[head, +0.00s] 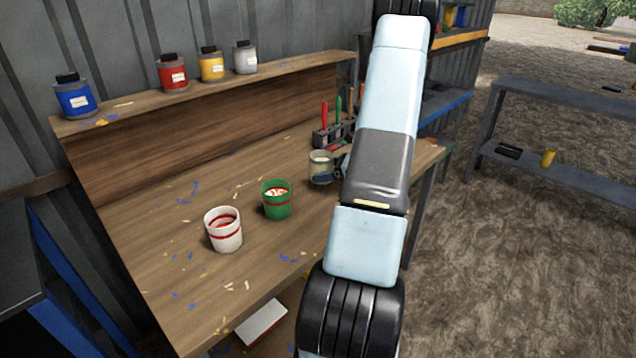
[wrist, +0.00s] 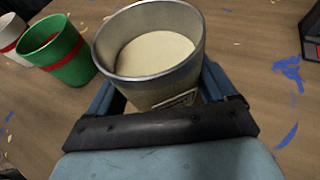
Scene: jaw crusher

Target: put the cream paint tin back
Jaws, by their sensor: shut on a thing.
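The cream paint tin (wrist: 155,55) is an open metal tin with cream paint inside and a pale label on its side. In the head view the tin (head: 321,168) is on or just above the workbench, right of the green cup; I cannot tell if it touches the top. My gripper (wrist: 158,95) is shut on it, with a blue finger at each side of the tin. In the head view my arm hides most of the gripper; only a dark blue part (head: 331,175) shows beside the tin.
On the workbench (head: 160,262) stand a white cup (head: 223,230) and a green cup (head: 276,200), both red-banded. A tool rack (head: 335,133) is behind the tin. A raised shelf (head: 130,108) bears blue, red, yellow and grey jars. The bench front is mostly clear.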

